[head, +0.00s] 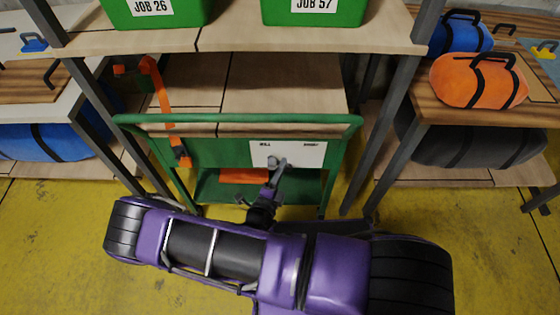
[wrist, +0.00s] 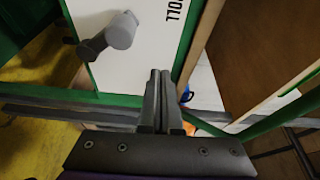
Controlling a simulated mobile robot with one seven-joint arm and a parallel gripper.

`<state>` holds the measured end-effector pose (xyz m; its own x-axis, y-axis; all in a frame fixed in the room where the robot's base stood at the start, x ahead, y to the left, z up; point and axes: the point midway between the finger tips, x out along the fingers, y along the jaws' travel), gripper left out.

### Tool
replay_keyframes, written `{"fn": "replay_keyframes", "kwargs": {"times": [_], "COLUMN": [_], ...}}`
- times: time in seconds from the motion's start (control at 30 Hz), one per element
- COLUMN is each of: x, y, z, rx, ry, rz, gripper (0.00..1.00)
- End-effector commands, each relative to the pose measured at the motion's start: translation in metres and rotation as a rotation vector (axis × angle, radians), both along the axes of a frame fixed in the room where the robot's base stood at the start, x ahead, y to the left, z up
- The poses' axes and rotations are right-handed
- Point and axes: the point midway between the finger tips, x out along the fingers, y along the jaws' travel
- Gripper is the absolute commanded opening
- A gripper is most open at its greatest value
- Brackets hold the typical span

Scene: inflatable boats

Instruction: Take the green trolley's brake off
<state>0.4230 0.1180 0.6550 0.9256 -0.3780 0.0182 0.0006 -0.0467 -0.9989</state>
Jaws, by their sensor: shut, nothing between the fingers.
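The green trolley (head: 200,150) stands under the shelf in the head view. Its front carries a white plate (head: 308,153), with a word that looks like ROLL on the left and another, too small to read surely, on the right. A grey brake lever with a round knob (wrist: 122,30) sticks out from the plate in the wrist view; in the head view it is hard to part from my fingertips. My gripper (wrist: 160,85) is shut and empty, apart from the knob in the wrist view. In the head view my gripper (head: 279,175) is in front of the plate's lower edge.
Green boxes (head: 315,12) stand on the shelf above. An orange strap (head: 160,95) hangs at the trolley's left. Dark shelf posts (head: 385,135) flank the trolley. An orange bag (head: 480,80) lies on the right shelf. Yellow floor (head: 50,250) is clear at both sides.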

Motion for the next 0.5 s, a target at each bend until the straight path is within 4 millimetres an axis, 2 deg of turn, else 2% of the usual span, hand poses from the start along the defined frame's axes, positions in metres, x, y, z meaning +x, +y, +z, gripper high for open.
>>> {"fn": "replay_keyframes", "kwargs": {"times": [0.03, 0.2, 0.33, 0.5], "x": [-0.014, -0.047, -0.065, -0.075], "y": [0.004, 0.011, 0.015, 0.017], "z": [-0.007, -0.016, -0.021, -0.023], "rx": [-0.001, -0.003, -0.004, -0.005], "ry": [0.003, 0.001, 0.0, -0.002], "rz": [0.004, 0.001, 0.0, -0.002], "gripper": [0.0, 0.0, 0.0, 0.0]}}
